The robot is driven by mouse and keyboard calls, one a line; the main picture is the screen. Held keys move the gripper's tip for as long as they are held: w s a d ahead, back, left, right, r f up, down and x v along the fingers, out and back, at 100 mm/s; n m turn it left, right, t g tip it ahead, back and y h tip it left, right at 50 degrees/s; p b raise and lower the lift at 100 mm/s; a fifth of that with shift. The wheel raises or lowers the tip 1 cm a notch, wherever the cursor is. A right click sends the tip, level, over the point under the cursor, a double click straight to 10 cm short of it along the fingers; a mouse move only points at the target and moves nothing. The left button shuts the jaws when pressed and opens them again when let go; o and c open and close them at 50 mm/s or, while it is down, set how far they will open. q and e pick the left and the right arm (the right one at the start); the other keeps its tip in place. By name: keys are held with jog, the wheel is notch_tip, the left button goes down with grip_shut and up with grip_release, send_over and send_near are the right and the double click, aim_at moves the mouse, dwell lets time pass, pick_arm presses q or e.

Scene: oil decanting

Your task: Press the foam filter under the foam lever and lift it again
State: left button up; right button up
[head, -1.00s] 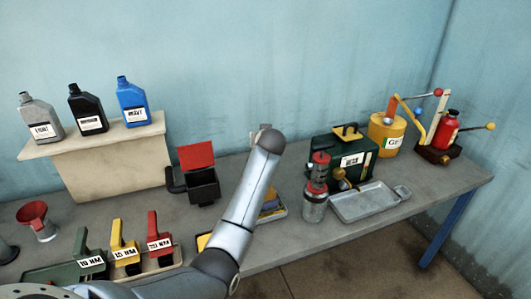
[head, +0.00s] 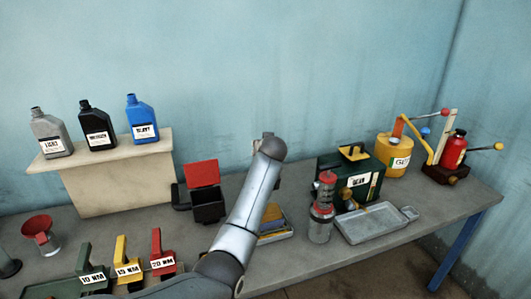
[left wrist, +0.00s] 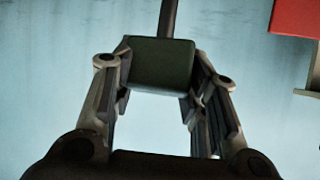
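My left gripper (left wrist: 162,85) shows in the left wrist view with a finger on each side of a dark green block (left wrist: 160,62). The fingers appear closed on the block, and a dark rod rises from it. Neither gripper shows in the head view, where my own arm crosses the middle. I cannot tell for certain which thing is the foam filter or the foam lever. At the far right stands a lever stand (head: 445,140) with a pale post, a red bottle (head: 453,152) and ball-ended levers. A yellow can (head: 393,158) with an orange-yellow arm stands beside it.
A dark green case (head: 350,182), a red-topped clear jar (head: 321,215) and a grey tray (head: 372,225) stand on the grey table. A black box with a red lid (head: 202,174) is left of my arm. Several torque tools stand at the front left. Three bottles stand on a raised shelf.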

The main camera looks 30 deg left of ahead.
pick_arm(q)
jog(key=shift+o, duration=1)
jog(key=shift+f, duration=0.35)
jog(key=shift+d, duration=0.1)
jog(key=v, duration=1.2)
